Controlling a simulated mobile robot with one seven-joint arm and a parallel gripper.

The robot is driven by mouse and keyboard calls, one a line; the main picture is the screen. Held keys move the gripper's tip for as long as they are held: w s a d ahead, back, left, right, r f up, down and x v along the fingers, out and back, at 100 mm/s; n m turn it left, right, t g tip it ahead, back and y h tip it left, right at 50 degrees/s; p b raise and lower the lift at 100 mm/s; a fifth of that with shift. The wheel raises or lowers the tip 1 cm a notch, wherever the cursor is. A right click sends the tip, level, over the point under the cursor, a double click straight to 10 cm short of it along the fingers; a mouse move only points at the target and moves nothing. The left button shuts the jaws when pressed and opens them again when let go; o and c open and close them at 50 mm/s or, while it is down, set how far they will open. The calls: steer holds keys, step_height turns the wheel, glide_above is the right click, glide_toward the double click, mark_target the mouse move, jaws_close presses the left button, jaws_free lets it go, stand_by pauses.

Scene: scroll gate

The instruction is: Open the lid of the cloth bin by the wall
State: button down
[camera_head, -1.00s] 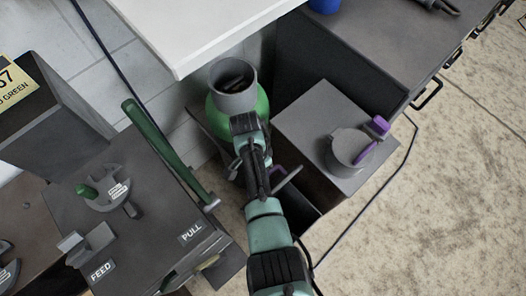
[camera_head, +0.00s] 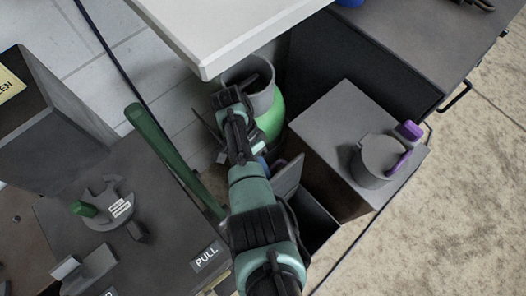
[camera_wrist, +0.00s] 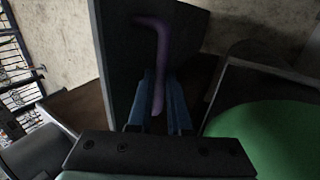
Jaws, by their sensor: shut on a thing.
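The bin (camera_head: 318,222) is a dark open-topped box on the floor between the green vessel and a grey block. Its lid (camera_head: 288,178) is a flat grey panel, raised and tilted up, with the dark inside showing beside it. In the wrist view the lid (camera_wrist: 115,65) is a dark panel with a bent purple handle (camera_wrist: 160,45). My gripper (camera_wrist: 160,92) has its blue fingers on both sides of the handle's lower part and is shut on it. In the head view my gripper (camera_head: 262,164) is mostly hidden behind my wrist.
A green vessel with a grey collar (camera_head: 268,100) stands close by my wrist. A grey block (camera_head: 330,125) bears a round grey piece with a purple handle (camera_head: 385,155). A white tabletop (camera_head: 235,35) overhangs behind. A green lever (camera_head: 165,150) rises at left.

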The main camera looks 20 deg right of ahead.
steer(key=shift+s+f, duration=0.3)
steer(key=shift+s, duration=0.1)
steer(key=c, duration=0.8)
jaws_free()
steer(key=shift+w, duration=0.15)
steer(key=shift+c, duration=0.2)
steer(key=v, duration=1.3)
steer(key=shift+w+p, duration=0.15)
steer(key=shift+p, duration=0.25)
